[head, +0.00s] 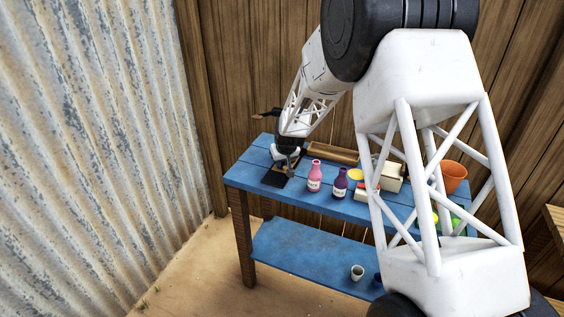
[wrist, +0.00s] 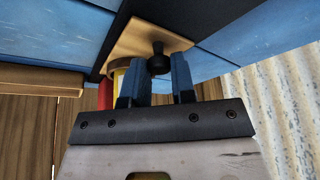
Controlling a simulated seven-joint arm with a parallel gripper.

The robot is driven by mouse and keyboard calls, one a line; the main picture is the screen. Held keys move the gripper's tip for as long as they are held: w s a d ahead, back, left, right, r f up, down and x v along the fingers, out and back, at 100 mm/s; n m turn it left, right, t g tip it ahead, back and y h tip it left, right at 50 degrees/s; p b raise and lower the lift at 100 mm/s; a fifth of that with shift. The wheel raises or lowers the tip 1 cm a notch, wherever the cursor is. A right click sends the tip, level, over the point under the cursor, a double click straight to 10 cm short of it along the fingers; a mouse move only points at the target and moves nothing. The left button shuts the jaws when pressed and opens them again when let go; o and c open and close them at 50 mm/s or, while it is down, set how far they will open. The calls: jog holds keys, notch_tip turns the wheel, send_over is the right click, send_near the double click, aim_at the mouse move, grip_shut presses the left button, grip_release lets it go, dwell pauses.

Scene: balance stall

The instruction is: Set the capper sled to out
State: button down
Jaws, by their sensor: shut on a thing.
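The capper sled is a tan wooden plate (wrist: 150,40) with a black knob (wrist: 158,62) standing on it, seen close in the wrist view. It sits on a dark base (wrist: 107,56). In the head view the sled (head: 276,178) is at the left end of the blue table, partly hidden by my gripper (head: 287,157). In the wrist view the two fingers of my gripper (wrist: 157,82) are on either side of the knob, shut on it. Which end of its travel the sled is at cannot be told.
On the blue table (head: 240,176), a pink bottle (head: 314,176) and a purple bottle (head: 340,183) stand right of the sled. A wooden tray (head: 333,153) lies behind, and an orange pot (head: 453,176) stands far right. A corrugated wall (head: 95,150) is at left.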

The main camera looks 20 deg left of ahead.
jog(key=shift+s, duration=4.25)
jog(key=c, duration=1)
grip_release()
jog(key=shift+s, duration=0.1)
jog(key=shift+r, duration=0.15)
jog(key=shift+v, duration=3.8)
jog(key=shift+d, duration=0.1)
